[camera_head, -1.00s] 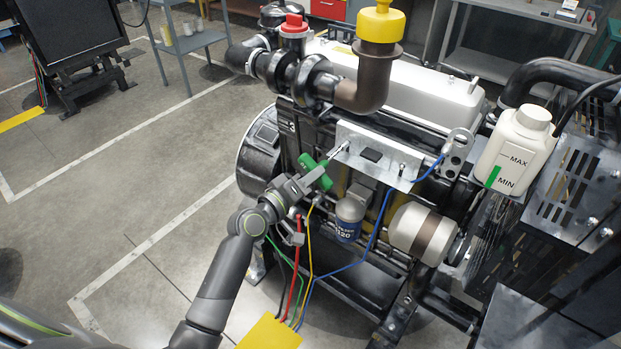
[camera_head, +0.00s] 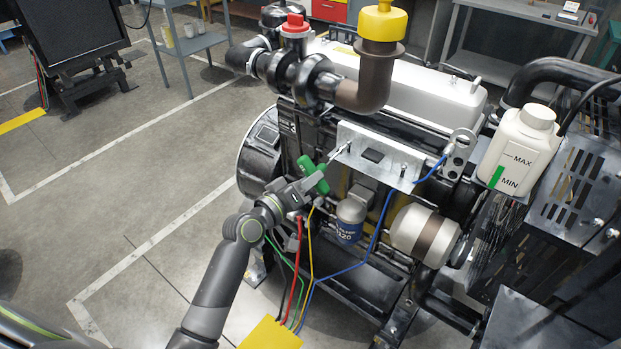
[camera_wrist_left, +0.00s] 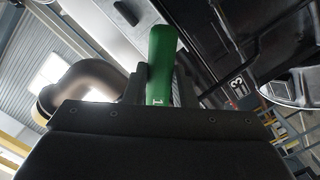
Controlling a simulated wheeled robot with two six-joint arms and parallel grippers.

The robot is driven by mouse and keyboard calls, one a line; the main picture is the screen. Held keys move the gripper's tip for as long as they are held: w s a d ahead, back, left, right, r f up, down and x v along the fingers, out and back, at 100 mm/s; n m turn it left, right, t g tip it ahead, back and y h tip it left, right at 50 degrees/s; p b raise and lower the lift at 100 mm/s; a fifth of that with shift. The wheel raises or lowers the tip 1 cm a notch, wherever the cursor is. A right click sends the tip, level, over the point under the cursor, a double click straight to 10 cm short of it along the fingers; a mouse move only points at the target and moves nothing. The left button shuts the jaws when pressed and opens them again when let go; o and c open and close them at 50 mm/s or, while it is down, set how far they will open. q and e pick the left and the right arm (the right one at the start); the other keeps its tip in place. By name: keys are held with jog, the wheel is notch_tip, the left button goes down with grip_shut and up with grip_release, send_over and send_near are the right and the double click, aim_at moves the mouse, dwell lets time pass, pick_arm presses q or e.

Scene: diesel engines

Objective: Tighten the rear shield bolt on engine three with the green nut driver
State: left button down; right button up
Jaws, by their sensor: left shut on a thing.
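My left gripper (camera_head: 306,184) is shut on the green handle of the nut driver (camera_head: 312,174), at the side of the engine (camera_head: 420,88). The driver's shaft points up and right to the left end of the silver shield plate (camera_head: 378,158). Its tip is at or very close to the bolt there; I cannot tell whether it is seated. Another bolt (camera_head: 403,170) shows toward the plate's right end. In the left wrist view the green handle (camera_wrist_left: 161,62) stands between the fingers, and a label with a 3 (camera_wrist_left: 237,86) shows on the engine. My right gripper is out of view.
Red, yellow, green and blue wires (camera_head: 298,262) hang just below the gripper. A blue filter (camera_head: 349,222) and a brown pipe with a yellow cap (camera_head: 378,60) are close by. A white coolant tank (camera_head: 519,150) stands at right.

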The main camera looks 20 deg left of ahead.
pick_arm(q)
jog(key=shift+s, duration=0.2)
jog(key=v, duration=0.7)
jog(key=shift+s+f, duration=0.1)
dwell(0.5)
